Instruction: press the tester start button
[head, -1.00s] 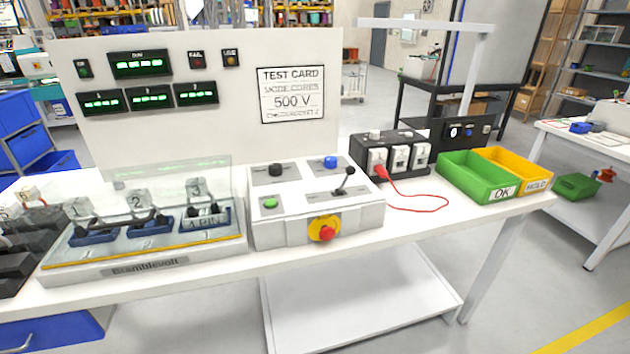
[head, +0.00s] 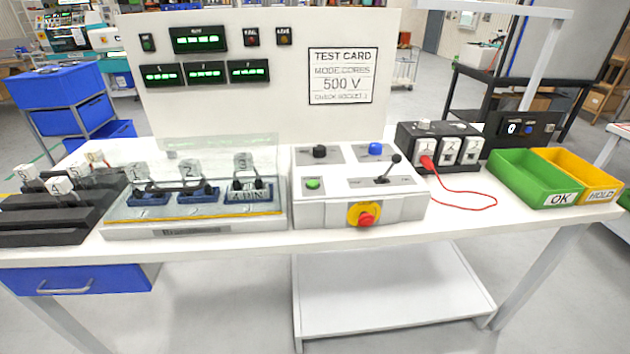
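The tester control box (head: 325,211) stands near the middle of the white bench. On its sloped top are a green button (head: 313,184) at the front left, a black knob (head: 320,151), a blue button (head: 376,149) and a black lever (head: 390,169). The small labels on the box are too blurred to read, so I cannot tell which one says start. A red button on a yellow base (head: 366,216) is on its front face. Neither of my grippers shows in the head view.
A clear-covered fixture (head: 120,232) with numbered cable pieces is left of the box, and a black rack (head: 60,225) further left. At right are a black socket block (head: 405,140) with a red lead (head: 470,208), a green bin (head: 520,180) and a yellow bin (head: 590,182).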

